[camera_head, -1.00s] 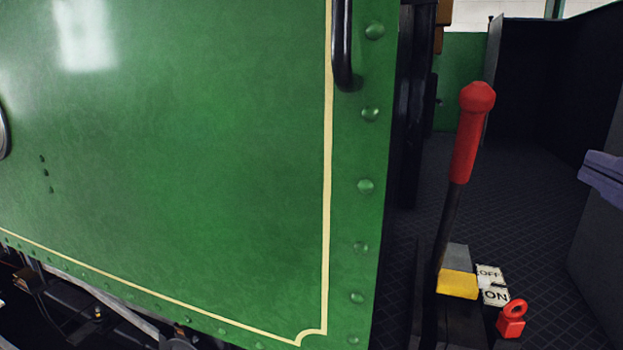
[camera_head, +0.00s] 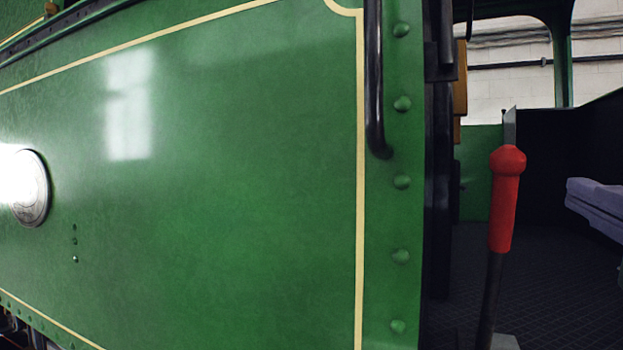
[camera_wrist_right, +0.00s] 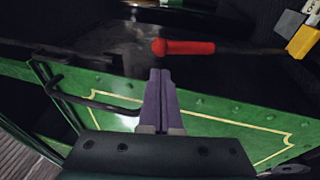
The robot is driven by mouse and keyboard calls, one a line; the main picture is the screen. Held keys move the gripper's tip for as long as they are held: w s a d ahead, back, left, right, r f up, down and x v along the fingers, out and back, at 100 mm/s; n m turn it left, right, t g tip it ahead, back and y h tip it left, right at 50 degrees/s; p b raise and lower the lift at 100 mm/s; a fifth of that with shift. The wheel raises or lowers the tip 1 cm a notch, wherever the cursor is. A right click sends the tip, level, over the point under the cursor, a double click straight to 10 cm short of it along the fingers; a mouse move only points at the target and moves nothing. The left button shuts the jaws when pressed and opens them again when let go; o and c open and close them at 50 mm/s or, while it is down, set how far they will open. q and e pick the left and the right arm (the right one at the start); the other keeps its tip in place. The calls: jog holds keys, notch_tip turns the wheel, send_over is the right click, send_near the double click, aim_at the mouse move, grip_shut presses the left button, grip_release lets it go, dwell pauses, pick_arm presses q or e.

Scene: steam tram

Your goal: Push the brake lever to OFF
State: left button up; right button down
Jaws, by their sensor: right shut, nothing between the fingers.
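The brake lever has a red grip (camera_head: 505,205) on a dark shaft and stands nearly upright, leaning slightly right, in the cab opening in the head view. Its grip also shows beyond the fingertips in the wrist view (camera_wrist_right: 185,47). My right gripper (camera_head: 570,194) has purple fingers and is to the right of the grip, apart from it. In the wrist view the fingers (camera_wrist_right: 160,72) are shut together and empty. The lever's base and ON/OFF plates are outside the head view; a yellow block (camera_wrist_right: 303,42) by the base shows in the wrist view. My left gripper is not in view.
A large green riveted side panel (camera_head: 240,190) fills the left and middle of the head view. A black handrail (camera_head: 374,90) runs down near its right edge. The dark cab floor (camera_head: 560,290) behind the lever looks clear.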

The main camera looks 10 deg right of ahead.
jog(key=p, duration=0.3)
send_near(514, 164)
jog(key=x, duration=0.5)
jog(key=shift+w+d+r, duration=0.1)
jog(key=shift+w+r, duration=0.05)
jog(key=shift+r, duration=0.05)
jog(key=shift+x, duration=0.75)
jog(key=shift+f, duration=0.15)
